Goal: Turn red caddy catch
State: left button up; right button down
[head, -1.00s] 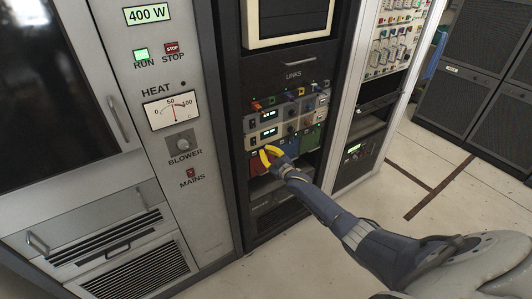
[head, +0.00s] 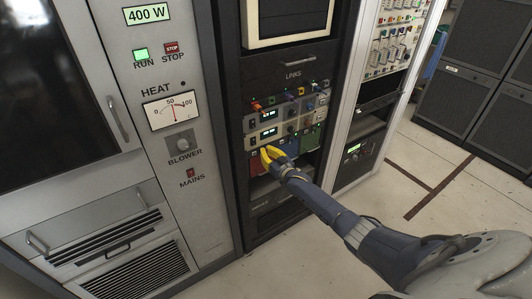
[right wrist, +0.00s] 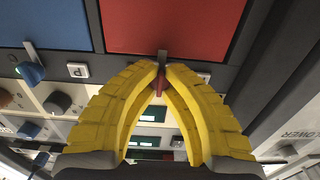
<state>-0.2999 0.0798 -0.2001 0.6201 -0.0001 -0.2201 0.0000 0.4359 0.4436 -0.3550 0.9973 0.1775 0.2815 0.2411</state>
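The red caddy (head: 256,166) sits in the lower row of the rack marked LINKS, partly hidden by my right gripper (head: 269,154). In the right wrist view the red caddy's flat face (right wrist: 172,25) fills the top. Its small red catch (right wrist: 159,84) shows between the yellow fingers of my right gripper (right wrist: 162,70). The fingertips have come together around the catch, close below the caddy's edge. How firmly they press on it is hard to see. My left gripper is not in view.
A blue caddy (right wrist: 45,22) with a blue catch (right wrist: 30,72) is beside the red one. A green caddy (head: 311,138) stands farther right. Knobs and display modules (head: 264,133) sit just above. The floor (head: 450,200) to the right is open.

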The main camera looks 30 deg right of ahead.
jog(key=shift+s+d+f, duration=0.15)
jog(key=shift+s+f, duration=0.1)
jog(key=shift+f, duration=0.35)
jog(key=c, duration=1.8)
grip_release()
jog(key=o, duration=0.5)
jog(key=shift+w+r, duration=0.1)
jog(key=shift+r, duration=0.2)
jog(key=s+d, duration=0.1)
jog(key=s, duration=1)
jog(key=shift+s, duration=0.4)
